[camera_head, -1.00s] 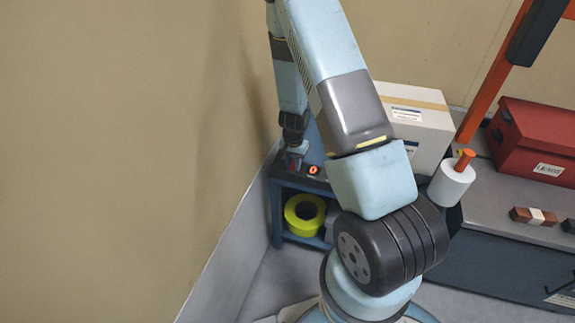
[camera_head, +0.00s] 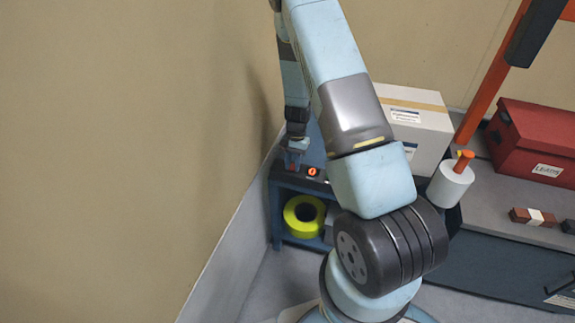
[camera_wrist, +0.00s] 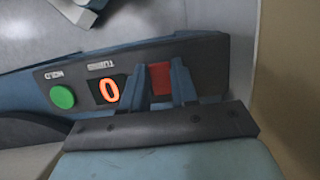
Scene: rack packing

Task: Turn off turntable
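A black control panel (camera_wrist: 75,75) fills the middle of the wrist view. My gripper (camera_wrist: 160,68) is over the red button end. Its two fingers are apart with nothing held, and red shows between them. I cannot tell whether they touch the button. In the head view the panel with its orange display (camera_head: 312,171) tops a dark blue stand (camera_head: 276,215), and my gripper (camera_head: 293,160) hangs at its left end.
A yellow-green roll (camera_head: 304,232) lies in the stand's lower opening. A white box (camera_head: 420,125), a red case (camera_head: 535,140) and a white roll (camera_head: 449,187) stand to the right. A beige wall (camera_head: 110,150) is close on the left.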

